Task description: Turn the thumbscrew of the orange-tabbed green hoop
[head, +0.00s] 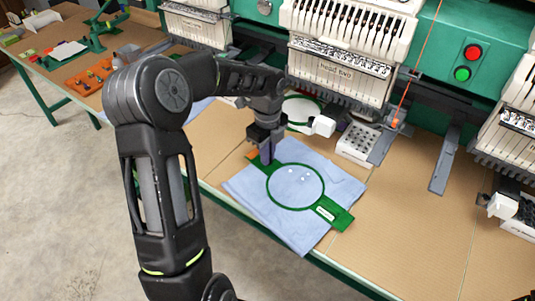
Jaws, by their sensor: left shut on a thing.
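The green hoop (323,187) lies on a light blue cloth (306,237) on the table, with small white marks on the cloth inside its ring. Its orange tab (252,157) shows at the upper left end, just left of my left gripper. A green bracket (338,216) with a white label is at the opposite end. My left gripper (267,157) points down at the orange-tab end and is shut on the hoop's thumbscrew, which the fingers hide. My right gripper is not in view.
A second green hoop (302,110) lies behind, near a white grey-topped box (358,144). The embroidery machine heads (341,70) hang over the table's back. An orange thread (418,62) runs down at right. The tan tabletop (410,235) is clear at front right.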

